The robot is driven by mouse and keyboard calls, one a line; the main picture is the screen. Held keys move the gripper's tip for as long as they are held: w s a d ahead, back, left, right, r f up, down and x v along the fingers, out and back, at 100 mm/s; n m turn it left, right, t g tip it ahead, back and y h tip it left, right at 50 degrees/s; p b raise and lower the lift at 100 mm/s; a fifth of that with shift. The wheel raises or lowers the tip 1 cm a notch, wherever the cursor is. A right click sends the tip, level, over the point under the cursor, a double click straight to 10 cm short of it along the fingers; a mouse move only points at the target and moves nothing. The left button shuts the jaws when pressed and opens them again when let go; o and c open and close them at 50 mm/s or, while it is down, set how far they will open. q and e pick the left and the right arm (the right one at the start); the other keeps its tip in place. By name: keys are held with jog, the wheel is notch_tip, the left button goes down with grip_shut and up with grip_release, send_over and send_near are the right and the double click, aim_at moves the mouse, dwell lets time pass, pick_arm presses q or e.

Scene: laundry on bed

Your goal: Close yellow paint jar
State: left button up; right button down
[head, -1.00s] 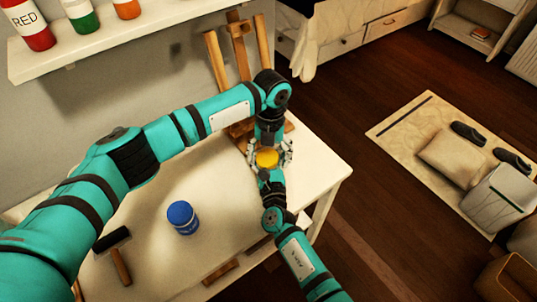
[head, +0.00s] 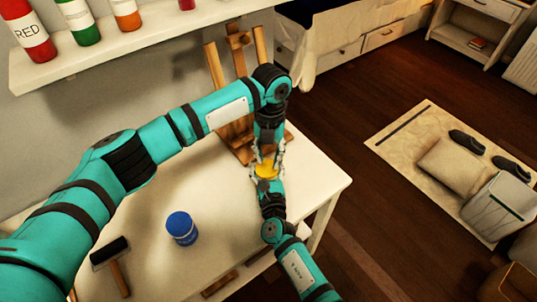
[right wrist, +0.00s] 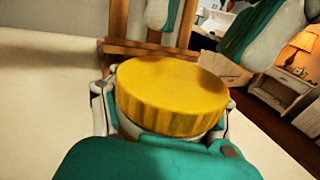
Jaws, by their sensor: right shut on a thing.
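In the right wrist view the ribbed lid (right wrist: 172,92) sits level over a pale jar rim; most of the jar body is hidden. My right gripper (head: 265,182) comes from below in the head view and is shut on the jar, its fingers on either side under the lid. My left gripper (head: 267,152) is open above the lid. Its two fingers hang apart at the top of the right wrist view (right wrist: 208,22).
A blue jar (head: 181,228) and a black-headed brush or roller (head: 110,252) lie on the white table (head: 322,186). A wooden easel (head: 240,70) stands right behind the grippers. A shelf (head: 120,50) with paint bottles is at the upper left.

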pick_arm(q)
jog(key=shift+c, duration=0.8)
jog(key=shift+f, duration=0.35)
jog(key=shift+s+f, duration=0.15)
jog(key=shift+f, duration=0.5)
jog(key=shift+r, duration=0.1)
jog(key=shift+w+r, duration=0.2)
jog(key=shift+r, duration=1.75)
jog(key=shift+o, duration=0.2)
